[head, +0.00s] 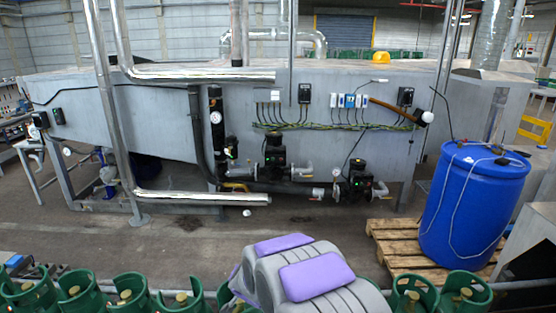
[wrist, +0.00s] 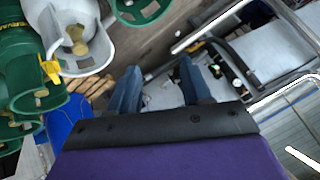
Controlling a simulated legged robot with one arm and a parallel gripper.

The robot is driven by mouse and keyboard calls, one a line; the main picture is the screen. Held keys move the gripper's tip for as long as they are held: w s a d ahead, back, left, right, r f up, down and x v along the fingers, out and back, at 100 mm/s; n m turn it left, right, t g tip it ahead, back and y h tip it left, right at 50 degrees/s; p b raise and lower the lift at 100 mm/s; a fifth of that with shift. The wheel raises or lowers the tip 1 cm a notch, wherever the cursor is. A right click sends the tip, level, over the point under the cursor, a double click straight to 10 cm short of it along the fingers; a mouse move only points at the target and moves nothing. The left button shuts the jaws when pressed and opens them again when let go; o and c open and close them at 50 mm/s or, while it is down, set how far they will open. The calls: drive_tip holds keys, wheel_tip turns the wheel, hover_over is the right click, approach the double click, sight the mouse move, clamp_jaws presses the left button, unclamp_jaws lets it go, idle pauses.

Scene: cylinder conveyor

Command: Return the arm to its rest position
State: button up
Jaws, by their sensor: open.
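My arm (head: 290,275), grey with purple pads, shows at the bottom centre of the head view, in front of the row of green cylinders. My gripper (wrist: 160,82) shows in the wrist view with its two blue-grey fingers apart and nothing between them. The fingertips are not clearly seen in the head view. A white-grey cylinder (wrist: 78,50) with a yellow tag stands left of the fingers in the wrist view, apart from them. Green cylinders (wrist: 30,78) stand at the far left there, and another is at the top.
Green cylinders (head: 128,290) line the bottom edge on both sides of my arm. A blue barrel (head: 470,205) stands on a wooden pallet (head: 390,240) at the right. A large grey machine (head: 150,120) with pipes and pumps fills the back. Bare floor lies between.

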drive_tip(key=s+d+r+n+g, duration=0.1)
drive_tip(key=s+d+r, duration=0.15)
drive_tip(key=s, duration=0.25)
drive_tip(key=s+d+r+n+g+y, duration=0.1)
drive_tip(key=s+d+r+g, duration=0.1)
drive_tip(key=s+r, duration=0.3)
drive_tip(key=s+d+r+n+g, duration=0.1)
drive_tip(key=s+d+r, duration=0.15)
drive_tip(key=s, duration=0.35)
drive_tip(key=s+d+r+g+h, duration=0.1)
drive_tip(key=s+d+g, duration=0.1)
drive_tip(key=s+d, duration=0.3)
drive_tip(key=s+d+n+g+h, duration=0.1)
drive_tip(key=s+d, duration=0.5)
drive_tip(key=s, duration=0.8)
drive_tip(key=s+d+r+g+h, duration=0.1)
drive_tip(key=s+d+g, duration=0.2)
drive_tip(key=s, duration=0.7)
drive_tip(key=d, duration=0.2)
drive_tip(key=shift+s+d+r, duration=0.25)
drive_tip(key=shift+d+r, duration=0.05)
drive_tip(key=shift+d, duration=0.1)
